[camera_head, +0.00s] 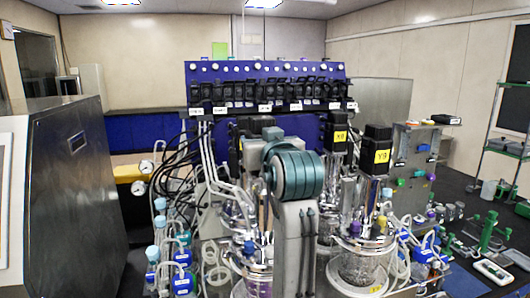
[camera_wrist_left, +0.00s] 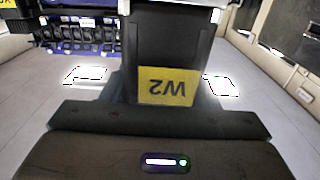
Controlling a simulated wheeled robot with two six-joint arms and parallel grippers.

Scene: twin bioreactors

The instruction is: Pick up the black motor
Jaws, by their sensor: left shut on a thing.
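A black motor (camera_wrist_left: 150,45) with a yellow W2 label stands in front of the left wrist camera, its label upside down in that view. My left gripper (camera_wrist_left: 160,112) is shut on this motor. In the head view, my left gripper (camera_head: 262,138) is largely hidden behind my grey and teal arm joint, so the motor's lower part and its gap from the vessel cannot be told. Two other black motors with yellow labels, one at the middle right (camera_head: 339,130) and one nearer right (camera_head: 377,152), stand upright on the glass vessels. My right gripper is not in view.
Glass vessels (camera_head: 362,272) with tubes and metal fittings crowd the bench around my arm. A blue panel (camera_head: 265,70) with black units stands behind. A dark cabinet (camera_head: 75,195) closes off the left side. Green stands and small instruments (camera_head: 490,232) are at the right.

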